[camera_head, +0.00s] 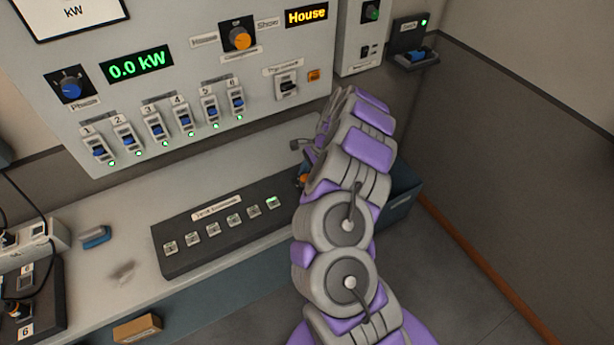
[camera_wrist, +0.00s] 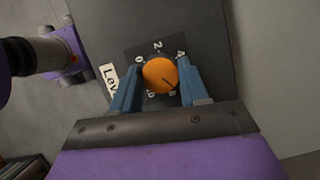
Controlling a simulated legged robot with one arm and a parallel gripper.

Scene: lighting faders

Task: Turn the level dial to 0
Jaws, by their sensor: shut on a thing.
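The orange level dial (camera_wrist: 157,72) sits on a dark panel, with a partly hidden "Level" label (camera_wrist: 109,80) to its left. Numbers ring it: 0 at the upper left, 2 at the top, 4 at the upper right. The lower numbers are partly covered. A dark mark on the dial points to the lower right, away from the 0. My gripper (camera_wrist: 161,70) has its two blue fingers shut on the dial's left and right sides. In the head view only a sliver of orange (camera_head: 304,179) shows beside my purple and grey arm, which hides the rest.
A dark box with several buttons (camera_head: 220,233) lies on the bench left of my arm. The wall panel above carries several blue faders, an orange selector knob (camera_head: 240,38), a blue knob (camera_head: 71,87) and a "0.0 kW" display (camera_head: 137,65). Open floor (camera_head: 440,285) lies to the right.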

